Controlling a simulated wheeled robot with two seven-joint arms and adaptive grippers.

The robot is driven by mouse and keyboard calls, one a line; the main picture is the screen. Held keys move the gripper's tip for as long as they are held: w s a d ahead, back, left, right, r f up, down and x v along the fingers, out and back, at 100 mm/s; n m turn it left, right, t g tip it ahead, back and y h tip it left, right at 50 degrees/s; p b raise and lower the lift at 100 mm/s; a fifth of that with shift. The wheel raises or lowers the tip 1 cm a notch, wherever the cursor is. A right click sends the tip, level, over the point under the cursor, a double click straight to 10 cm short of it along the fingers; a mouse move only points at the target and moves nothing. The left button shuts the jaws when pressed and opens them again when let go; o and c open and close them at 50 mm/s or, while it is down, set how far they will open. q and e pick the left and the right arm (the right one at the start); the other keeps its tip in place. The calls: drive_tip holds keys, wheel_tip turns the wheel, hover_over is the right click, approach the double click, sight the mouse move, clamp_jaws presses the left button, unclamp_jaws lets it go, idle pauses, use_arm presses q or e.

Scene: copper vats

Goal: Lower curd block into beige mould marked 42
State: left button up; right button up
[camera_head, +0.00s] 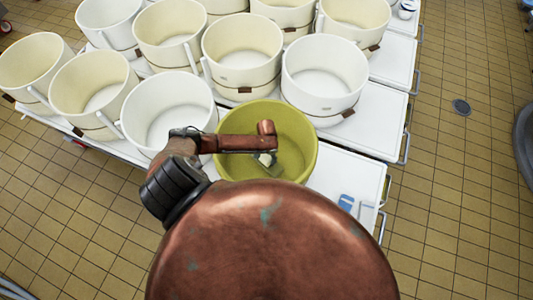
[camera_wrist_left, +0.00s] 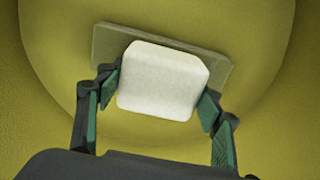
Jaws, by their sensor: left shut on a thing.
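An olive-yellow round mould (camera_head: 292,122) stands open-topped at the centre of the head view. No number 42 is legible on it. My left gripper (camera_head: 265,157) reaches over and into its mouth from the left. In the left wrist view the gripper (camera_wrist_left: 160,88) is shut on a white, round-edged curd block (camera_wrist_left: 162,80), with a finger on each side. A flat olive rectangle (camera_wrist_left: 105,45) shows behind the block against the mould's inside (camera_wrist_left: 55,50). Whether the block touches it, I cannot tell. My right gripper is not in view.
Several cream and white round moulds crowd behind and left, including a white one (camera_head: 168,112) close beside the yellow mould and another (camera_head: 325,75) behind right. White table tops (camera_head: 365,120) carry them. A blue item (camera_head: 346,203) lies at right. Tiled floor (camera_head: 450,190) is open beyond.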

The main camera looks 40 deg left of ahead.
use_arm(q)
drive_tip(key=shift+f+b, duration=0.5)
drive_tip(key=shift+f, duration=0.35)
idle(0.6)
drive_tip(key=o, duration=1.5)
drive_tip(key=shift+r, duration=0.15)
wheel_tip(320, 180, up, 12)
drive_tip(key=shift+f, duration=0.1)
